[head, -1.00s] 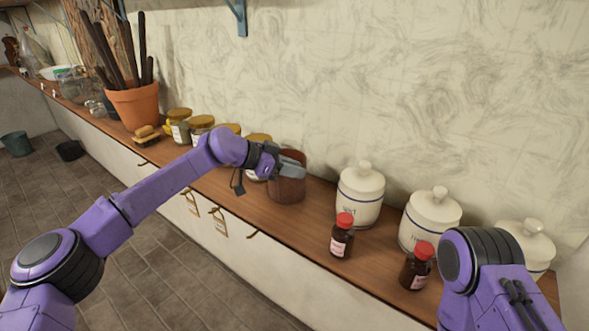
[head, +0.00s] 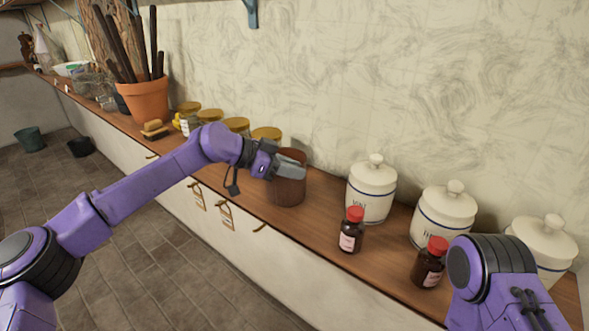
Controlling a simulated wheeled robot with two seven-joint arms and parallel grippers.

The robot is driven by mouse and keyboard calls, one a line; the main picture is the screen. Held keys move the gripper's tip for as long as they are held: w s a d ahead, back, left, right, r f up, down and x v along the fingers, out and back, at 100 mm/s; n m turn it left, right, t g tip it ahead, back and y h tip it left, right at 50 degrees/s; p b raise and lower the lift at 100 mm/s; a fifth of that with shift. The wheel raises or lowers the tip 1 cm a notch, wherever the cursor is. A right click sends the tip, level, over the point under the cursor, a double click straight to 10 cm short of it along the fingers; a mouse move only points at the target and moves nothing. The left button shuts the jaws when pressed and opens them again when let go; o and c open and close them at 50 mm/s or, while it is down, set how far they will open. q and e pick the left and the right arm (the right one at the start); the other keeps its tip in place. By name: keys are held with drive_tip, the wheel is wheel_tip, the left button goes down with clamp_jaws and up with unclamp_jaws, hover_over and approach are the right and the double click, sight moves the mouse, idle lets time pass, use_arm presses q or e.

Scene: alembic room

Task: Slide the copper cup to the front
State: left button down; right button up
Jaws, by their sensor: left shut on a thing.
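The copper cup (head: 288,190) is a reddish-brown cylinder standing upright on the wooden counter (head: 318,215), near its front edge. My left gripper (head: 291,172) reaches in from the left and is shut on the cup's upper part, covering some of its rim and near side. My right arm shows at the lower right, but its gripper is out of the picture.
Right of the cup stand white lidded jars (head: 371,190) and two brown bottles with red caps (head: 351,230). Left and behind are yellow-lidded jars (head: 266,135), a brush (head: 154,129) and a terracotta pot (head: 147,98). Bare counter lies between cup and nearest white jar.

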use_arm(q)
drive_tip(key=s+a+b, duration=0.2)
drive_tip(key=shift+s, duration=0.4)
drive_tip(key=c, duration=0.9)
unclamp_jaws()
drive_tip(key=shift+o, duration=0.2)
